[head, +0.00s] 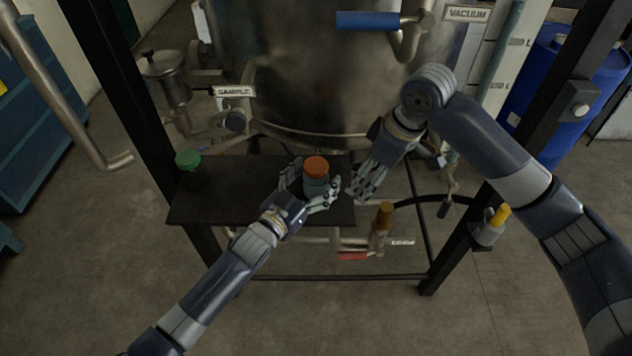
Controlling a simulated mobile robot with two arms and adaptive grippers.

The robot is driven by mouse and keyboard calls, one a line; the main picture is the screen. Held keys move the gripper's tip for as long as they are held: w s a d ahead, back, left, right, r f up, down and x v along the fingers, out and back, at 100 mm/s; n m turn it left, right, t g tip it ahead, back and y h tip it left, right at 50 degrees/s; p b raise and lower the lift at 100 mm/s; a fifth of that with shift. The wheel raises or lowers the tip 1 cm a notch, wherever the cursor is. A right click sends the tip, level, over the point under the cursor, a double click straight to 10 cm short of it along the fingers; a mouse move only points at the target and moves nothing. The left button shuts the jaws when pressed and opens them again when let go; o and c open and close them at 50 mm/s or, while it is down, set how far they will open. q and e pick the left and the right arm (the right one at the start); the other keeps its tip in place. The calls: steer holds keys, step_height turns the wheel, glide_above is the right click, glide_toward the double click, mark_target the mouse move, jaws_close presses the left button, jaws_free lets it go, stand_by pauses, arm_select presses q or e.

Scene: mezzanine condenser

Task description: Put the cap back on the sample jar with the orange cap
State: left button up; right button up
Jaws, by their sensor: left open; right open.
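The sample jar (317,184) stands upright on the dark shelf (240,208). Its orange cap (316,166) is on top of it; I cannot tell whether it is seated or only resting. My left gripper (311,191) is open, with its fingers on both sides of the jar. Whether they touch the glass is not clear. My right gripper (362,187) is open and empty, just right of the jar, with its fingers pointing down toward the shelf's right edge. The lower part of the jar is partly hidden by my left fingers.
A green-capped jar (189,171) stands at the shelf's left end. The steel vessel (300,75) rises behind the shelf. A dark frame post (130,100) is at the left. Pipes and a red-handled valve (352,256) lie below the shelf. The shelf's front left is clear.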

arm_select(q)
jaws_close()
arm_select(e)
steer(key=shift+a, duration=0.2)
steer(key=shift+r, duration=0.1)
steer(key=shift+d, duration=0.2)
stand_by(0.4)
glide_toward(316, 164)
steer(key=x, duration=0.5)
steer(key=shift+a, duration=0.1)
steer(key=shift+f, duration=0.85)
steer(key=shift+x, duration=0.8)
